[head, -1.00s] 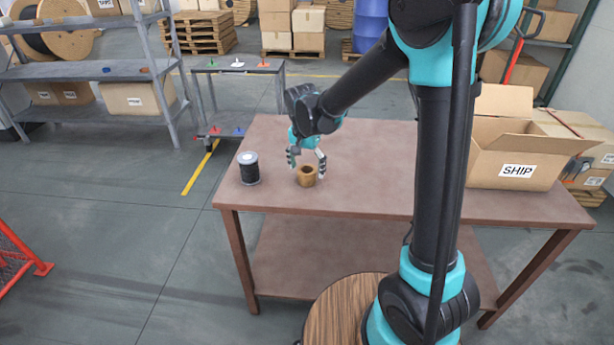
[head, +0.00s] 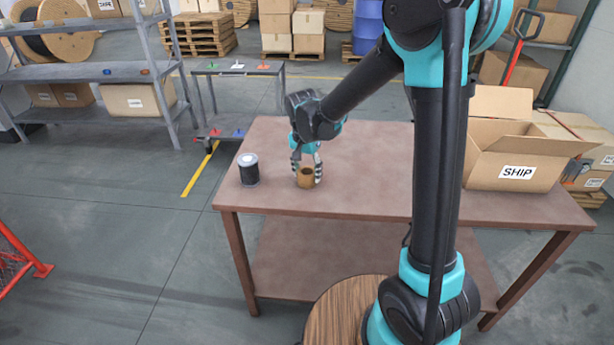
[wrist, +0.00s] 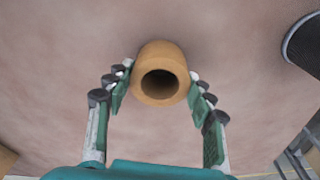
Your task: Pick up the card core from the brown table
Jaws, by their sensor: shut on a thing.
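The card core (head: 306,178) is a short tan-brown tube standing upright on the brown table (head: 370,195), near its left end. My gripper (head: 306,172) reaches down over it, with a finger on each side of the tube. In the wrist view the card core (wrist: 160,74) shows its round dark opening between the fingertips of my gripper (wrist: 160,85). The fingers are shut on the tube's outer wall. The core looks to be still at table height; its base is not clear in the wrist view.
A dark spool with a pale top (head: 248,169) stands just left of the core; its edge shows in the wrist view (wrist: 304,44). An open carton marked SHIP (head: 515,168) sits at the table's right end. The middle of the table is clear.

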